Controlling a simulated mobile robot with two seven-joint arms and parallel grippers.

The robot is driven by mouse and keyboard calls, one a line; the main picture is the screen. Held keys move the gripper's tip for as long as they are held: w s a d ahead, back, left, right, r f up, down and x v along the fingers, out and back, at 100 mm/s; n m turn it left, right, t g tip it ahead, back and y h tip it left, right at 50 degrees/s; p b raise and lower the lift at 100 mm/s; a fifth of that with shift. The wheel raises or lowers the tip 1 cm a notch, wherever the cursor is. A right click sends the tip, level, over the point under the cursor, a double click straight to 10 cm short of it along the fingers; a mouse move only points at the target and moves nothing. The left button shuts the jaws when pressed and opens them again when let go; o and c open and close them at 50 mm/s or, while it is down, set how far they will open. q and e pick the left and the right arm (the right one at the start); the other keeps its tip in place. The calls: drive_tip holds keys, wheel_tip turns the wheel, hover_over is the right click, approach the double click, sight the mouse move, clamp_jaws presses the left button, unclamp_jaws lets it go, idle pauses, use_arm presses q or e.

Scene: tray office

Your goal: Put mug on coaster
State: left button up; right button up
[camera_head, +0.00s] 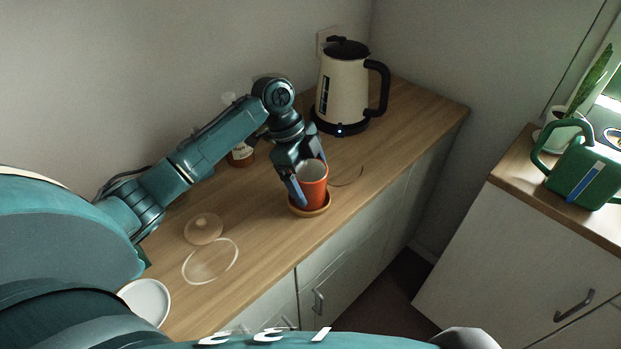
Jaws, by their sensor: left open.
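The orange-red mug (314,191) stands upright on the round wooden coaster (309,211), near the front edge of the wooden counter. The coaster's rim shows below the mug. My left gripper (304,183) is open at the mug, reaching down from behind and to the left. One finger shows along the mug's left side, close to it or touching. The other finger is hidden, and I cannot tell where it sits against the mug. My right gripper is not in view.
A cream kettle (343,88) with a black handle stands behind the mug. A jar (241,154) is partly hidden behind my arm. A round wooden disc (203,229), a pale ring (210,262) and a white plate (146,301) lie left. A green watering can (583,174) stands on the right cabinet.

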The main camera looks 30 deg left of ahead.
use_arm(q)
drive_tip(key=v, duration=1.1)
drive_tip(key=shift+r, duration=0.35)
drive_tip(key=shift+s+f, duration=0.1)
